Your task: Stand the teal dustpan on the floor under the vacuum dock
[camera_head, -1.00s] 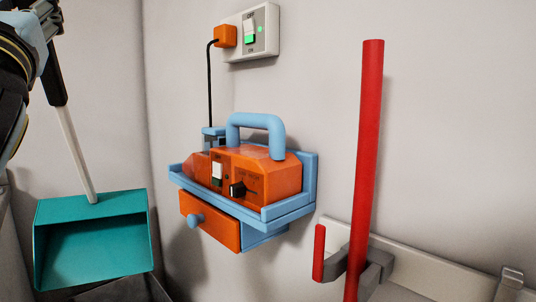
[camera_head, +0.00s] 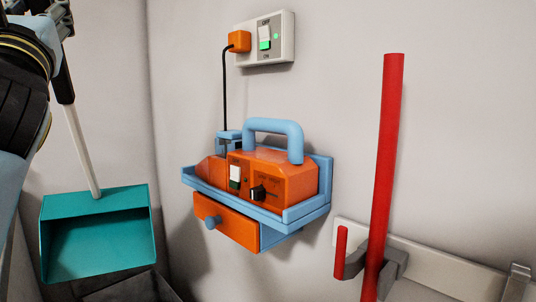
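The teal dustpan (camera_head: 100,205) hangs at the lower left with its open mouth facing me. Its pale stick (camera_head: 84,150) leans up and left to a black grip (camera_head: 64,80). My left gripper (camera_head: 64,25), at the top left corner and partly cut off, is closed around the top of that grip. The vacuum dock (camera_head: 262,222) is a blue wall shelf right of the dustpan, carrying an orange vacuum (camera_head: 275,177) with a blue handle. The floor under the dock is out of the picture. My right gripper is not in view.
An orange drawer (camera_head: 225,222) with a blue knob protrudes beneath the dock. A black cord runs up to a wall socket (camera_head: 266,38). A red pole (camera_head: 387,150) stands in a grey clip on a pale rail (camera_head: 440,260) at right. A dark grey object (camera_head: 135,288) lies below the dustpan.

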